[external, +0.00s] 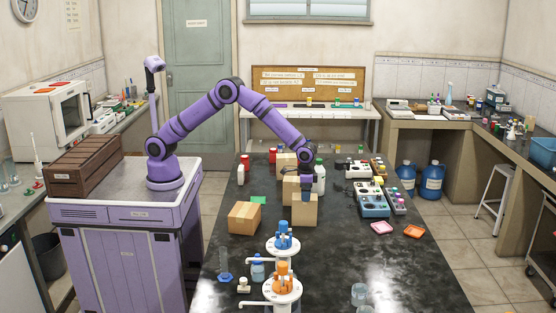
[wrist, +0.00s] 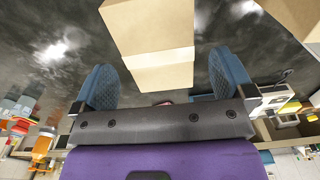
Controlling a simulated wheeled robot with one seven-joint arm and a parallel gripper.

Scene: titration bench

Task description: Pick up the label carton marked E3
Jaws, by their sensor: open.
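Several plain tan cartons stand on the black bench in the external view: a front left one (external: 244,217), a front right one (external: 303,212), one just behind it (external: 290,188) and a rear one (external: 286,162). No E3 marking is readable on any of them, so I cannot tell which is E3. My gripper (external: 307,194) points down over the front right carton, close to its top. In the wrist view my gripper (wrist: 164,82) has its two blue fingers spread wide. A tan carton (wrist: 148,28) shows ahead of and between them, and contact is not visible.
White bottles (external: 319,178) stand just right of the cartons. Two white stands with blue (external: 283,243) and orange (external: 284,285) tops are in front.

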